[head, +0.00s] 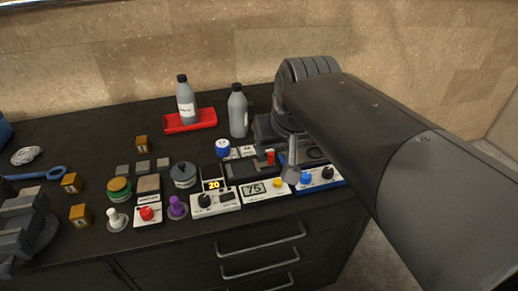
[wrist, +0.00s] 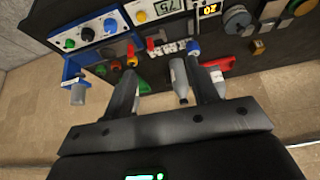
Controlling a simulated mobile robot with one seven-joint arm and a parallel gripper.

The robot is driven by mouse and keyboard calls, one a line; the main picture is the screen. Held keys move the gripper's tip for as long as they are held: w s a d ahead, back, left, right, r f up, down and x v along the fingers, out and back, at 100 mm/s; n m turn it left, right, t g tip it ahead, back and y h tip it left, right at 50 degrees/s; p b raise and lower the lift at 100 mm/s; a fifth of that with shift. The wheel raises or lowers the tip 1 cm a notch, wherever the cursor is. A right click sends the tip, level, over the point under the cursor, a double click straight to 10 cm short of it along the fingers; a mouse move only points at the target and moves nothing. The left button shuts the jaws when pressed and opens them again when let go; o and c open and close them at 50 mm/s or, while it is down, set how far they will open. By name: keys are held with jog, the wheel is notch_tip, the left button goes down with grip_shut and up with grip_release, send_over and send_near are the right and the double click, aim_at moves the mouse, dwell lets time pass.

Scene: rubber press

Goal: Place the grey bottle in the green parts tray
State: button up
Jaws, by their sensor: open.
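A plain grey bottle (head: 238,113) with a dark cap stands upright on the dark worktop, right of the red tray. In the wrist view this bottle (wrist: 178,80) shows between the fingers, nearer the right one, with no visible contact. My gripper (wrist: 163,66) is open and empty. A green tray (wrist: 144,87) shows in the wrist view, left of the bottle and partly hidden by the left finger. In the head view my arm hides that area.
A second bottle (head: 187,103), with a white label, stands in a red tray (head: 205,118). A blue tray (wrist: 72,70) with a grey container is at the left in the wrist view. Control boxes, knobs and small blocks crowd the front; a stone wall (head: 150,50) stands behind.

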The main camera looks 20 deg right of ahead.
jog(key=s+a+f, duration=0.1)
jog(key=s+f, duration=0.5)
jog(key=s, duration=0.1)
jog(key=shift+s+a+f, duration=0.15)
jog(key=shift+s+a, duration=0.1)
jog(key=shift+s, duration=0.1)
